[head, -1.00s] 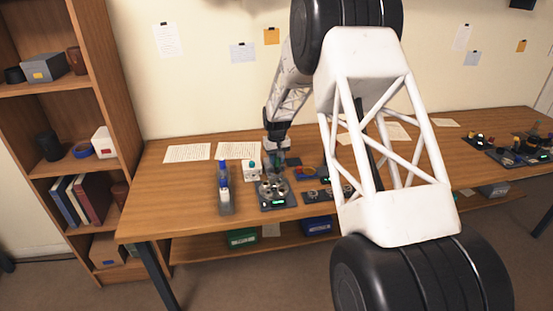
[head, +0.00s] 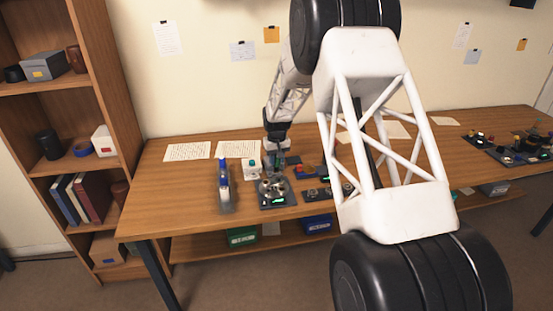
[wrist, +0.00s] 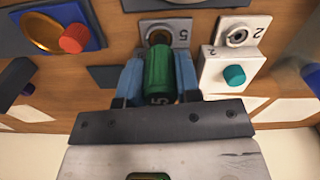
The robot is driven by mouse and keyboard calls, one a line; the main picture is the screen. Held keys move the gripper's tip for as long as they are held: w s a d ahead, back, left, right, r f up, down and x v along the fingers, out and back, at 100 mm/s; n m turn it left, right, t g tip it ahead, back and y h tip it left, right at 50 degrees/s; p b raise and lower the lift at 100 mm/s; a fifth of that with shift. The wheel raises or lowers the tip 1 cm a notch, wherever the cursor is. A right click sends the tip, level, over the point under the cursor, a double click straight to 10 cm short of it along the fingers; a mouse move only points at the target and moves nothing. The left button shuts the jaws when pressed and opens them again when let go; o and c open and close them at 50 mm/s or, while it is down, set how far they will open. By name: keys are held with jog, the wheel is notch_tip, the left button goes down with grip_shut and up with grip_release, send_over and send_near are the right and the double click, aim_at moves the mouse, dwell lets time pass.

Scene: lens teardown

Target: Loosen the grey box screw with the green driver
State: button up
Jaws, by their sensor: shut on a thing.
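My gripper (wrist: 158,84) is shut on the green driver (wrist: 159,72), its blue fingers on both sides of the handle. The driver carries a "5" on its handle. In the wrist view the grey box (wrist: 180,38), also marked "5", lies just beyond the driver, with a round screw recess (wrist: 158,37) in line with it. The driver's tip is hidden, so I cannot tell whether it touches the screw. In the head view my gripper (head: 279,157) is low over the back of the table's middle, small and partly blocked.
A white box (wrist: 215,72) with a teal knob stands close to the right of the driver in the wrist view. A blue box (wrist: 90,22) with a red knob is at the left. In the head view a dark device with round metal parts (head: 273,186) stands in front of the gripper.

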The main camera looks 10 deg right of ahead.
jog(key=shift+f, duration=0.2)
dwell(0.4)
jog(key=shift+n, duration=0.3)
jog(key=shift+n, duration=3.3)
